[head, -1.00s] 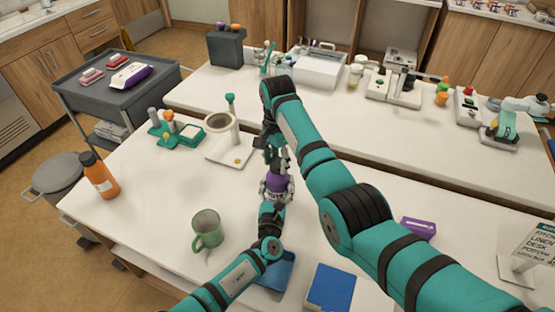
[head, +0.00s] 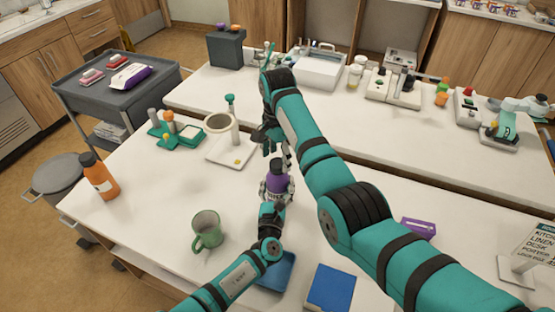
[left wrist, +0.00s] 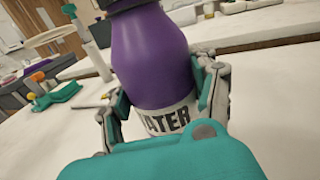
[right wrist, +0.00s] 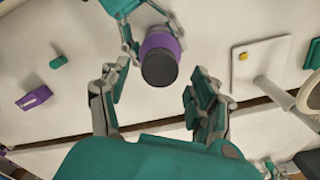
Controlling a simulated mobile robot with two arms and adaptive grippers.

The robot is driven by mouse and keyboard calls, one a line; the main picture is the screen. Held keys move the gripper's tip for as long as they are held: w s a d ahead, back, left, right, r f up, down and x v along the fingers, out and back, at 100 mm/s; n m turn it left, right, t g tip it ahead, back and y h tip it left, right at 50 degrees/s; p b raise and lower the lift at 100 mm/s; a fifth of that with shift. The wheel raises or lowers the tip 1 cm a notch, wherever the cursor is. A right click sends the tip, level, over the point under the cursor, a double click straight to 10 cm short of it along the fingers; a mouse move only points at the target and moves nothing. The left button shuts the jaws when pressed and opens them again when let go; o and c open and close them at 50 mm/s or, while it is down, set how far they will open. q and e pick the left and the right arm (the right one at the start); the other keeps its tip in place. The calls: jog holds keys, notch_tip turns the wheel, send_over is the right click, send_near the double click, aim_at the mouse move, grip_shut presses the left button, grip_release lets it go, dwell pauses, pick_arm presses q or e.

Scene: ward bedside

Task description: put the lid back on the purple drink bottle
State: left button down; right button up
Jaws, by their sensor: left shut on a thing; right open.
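The purple drink bottle (head: 277,182) stands upright on the near white table, with a white label reading "WATER" in the left wrist view (left wrist: 150,60). Its black lid (right wrist: 159,68) sits on the bottle's top, seen from above in the right wrist view. The lid's edge also shows at the top of the left wrist view (left wrist: 118,6). My left gripper (head: 275,198) is shut around the bottle's labelled lower part. My right gripper (head: 277,145) is open and empty above the bottle, its fingers apart from the lid. Whether the lid is tight cannot be seen.
A green mug (head: 207,231) stands left of my left arm, and an orange bottle (head: 99,177) at the left edge. A ring stand (head: 232,151) is behind the bottle. A blue tray (head: 279,272), blue box (head: 331,288) and purple box (head: 418,228) lie in front and right.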

jog(key=shift+r, duration=1.4)
jog(key=shift+c, duration=0.5)
